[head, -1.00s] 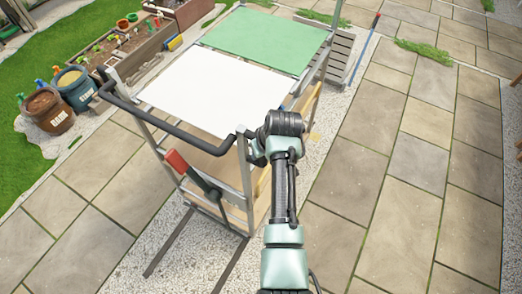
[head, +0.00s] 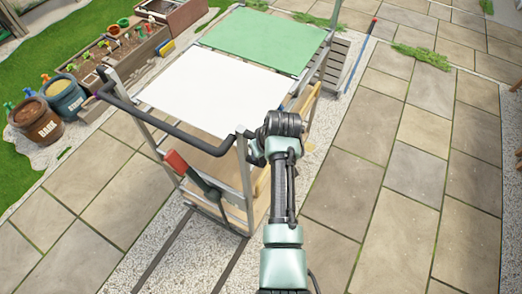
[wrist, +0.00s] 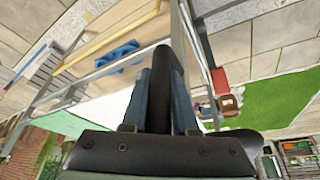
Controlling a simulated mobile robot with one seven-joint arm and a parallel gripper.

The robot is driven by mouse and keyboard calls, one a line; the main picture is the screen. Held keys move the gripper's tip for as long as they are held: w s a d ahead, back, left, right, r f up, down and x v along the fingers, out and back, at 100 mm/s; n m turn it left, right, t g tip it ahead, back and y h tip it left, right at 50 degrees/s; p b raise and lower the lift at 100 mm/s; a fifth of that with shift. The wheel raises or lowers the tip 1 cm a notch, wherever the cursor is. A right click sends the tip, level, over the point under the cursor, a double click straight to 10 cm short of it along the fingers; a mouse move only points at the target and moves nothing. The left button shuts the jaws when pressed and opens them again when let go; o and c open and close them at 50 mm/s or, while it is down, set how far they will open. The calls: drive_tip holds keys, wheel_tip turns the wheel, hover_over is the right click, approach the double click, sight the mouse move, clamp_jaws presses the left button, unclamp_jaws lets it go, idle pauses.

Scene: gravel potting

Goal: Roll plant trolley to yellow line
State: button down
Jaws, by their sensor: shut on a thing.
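The plant trolley (head: 243,180) stands upright ahead of me in the head view, with a metal frame, a white top panel (head: 205,90) and a green panel (head: 265,40) beyond it. Its black push handle (head: 170,128) runs along the near side. My gripper (wrist: 163,75) is shut on the handle at its right end; the wrist view shows the dark bar between the fingers. In the head view my arm hides the grip. A red-tipped lever (head: 178,161) hangs on the trolley's near side. I cannot clearly make out a yellow line.
Dark rails (head: 170,248) run over gravel behind the trolley. A brown barrel (head: 35,118) and a blue-grey barrel (head: 65,95) stand to the left, near a planter bed (head: 115,50). A slatted wooden thing (head: 333,62) lies beyond the trolley. Paving (head: 400,180) on the right is clear.

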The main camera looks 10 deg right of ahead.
drive_tip(key=c, duration=0.7)
unclamp_jaws()
drive_tip(key=b+v, duration=0.1)
drive_tip(key=v, duration=1.2)
drive_tip(key=shift+b, duration=0.4)
drive_tip(key=shift+w, duration=0.1)
